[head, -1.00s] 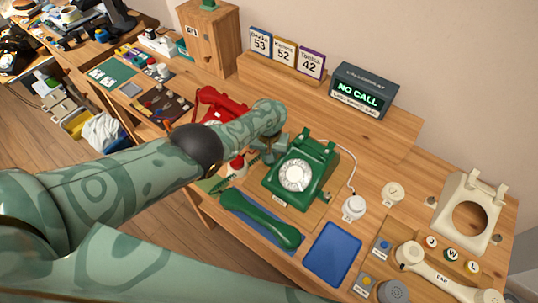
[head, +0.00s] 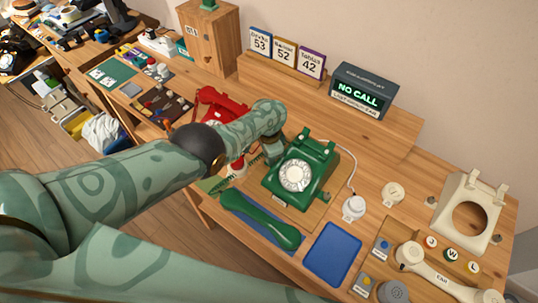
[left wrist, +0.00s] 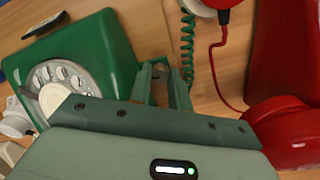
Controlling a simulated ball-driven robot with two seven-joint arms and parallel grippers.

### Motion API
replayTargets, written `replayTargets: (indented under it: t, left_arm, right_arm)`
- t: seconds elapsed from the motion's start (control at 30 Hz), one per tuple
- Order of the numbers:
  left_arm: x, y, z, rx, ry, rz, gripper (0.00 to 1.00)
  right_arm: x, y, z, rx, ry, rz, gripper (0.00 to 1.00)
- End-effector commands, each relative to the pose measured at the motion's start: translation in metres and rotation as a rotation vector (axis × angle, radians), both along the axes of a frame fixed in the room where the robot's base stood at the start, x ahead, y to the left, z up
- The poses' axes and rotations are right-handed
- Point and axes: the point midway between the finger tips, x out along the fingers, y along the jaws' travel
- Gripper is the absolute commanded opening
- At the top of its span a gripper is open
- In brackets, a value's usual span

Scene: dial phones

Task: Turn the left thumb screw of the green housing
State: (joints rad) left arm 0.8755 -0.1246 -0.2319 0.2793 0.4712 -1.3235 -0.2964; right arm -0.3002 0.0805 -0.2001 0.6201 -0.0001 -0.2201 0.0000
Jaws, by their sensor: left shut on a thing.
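The green housing (head: 318,166) is a dial phone with a white dial (head: 295,176), standing on a wooden board. It also shows in the left wrist view (left wrist: 108,62) at the upper left. My left gripper (left wrist: 162,68) is against the housing's left side, its fingers shut on what I take to be the left thumb screw. The screw itself is hidden between the fingers. In the head view the left gripper (head: 272,152) is partly covered by its own wrist. My right gripper is not in view.
A green handset (head: 258,218) lies in front of the housing, beside a blue mat (head: 332,253). A red phone (head: 220,103) stands behind my left forearm. A coiled green cord (left wrist: 187,45) runs close to the fingers. A white round part (head: 353,207) sits right of the housing.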

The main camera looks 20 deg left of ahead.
Motion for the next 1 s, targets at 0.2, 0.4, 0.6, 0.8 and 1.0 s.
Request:
replayTargets:
  t: [0.2,0.4,0.6,0.8,1.0]
  left_arm:
    - [0.0000,-0.0003,0.0000,-0.001,0.000,-0.202,0.00]
    - [-0.0001,-0.0003,-0.0001,-0.001,0.000,-0.392,0.00]
    - [-0.0002,-0.0006,-0.0001,-0.001,0.000,-0.581,0.00]
    - [-0.0001,-0.0005,0.0000,0.000,0.000,-0.771,0.00]
    - [0.0001,-0.0004,0.0001,0.000,0.000,-0.945,0.00]
  right_arm:
    - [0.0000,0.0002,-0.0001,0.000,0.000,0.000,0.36]
    - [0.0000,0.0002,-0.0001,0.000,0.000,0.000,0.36]
    - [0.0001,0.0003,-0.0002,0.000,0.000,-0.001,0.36]
    - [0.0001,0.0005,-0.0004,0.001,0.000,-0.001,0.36]
    - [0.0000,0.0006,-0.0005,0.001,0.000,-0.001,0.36]
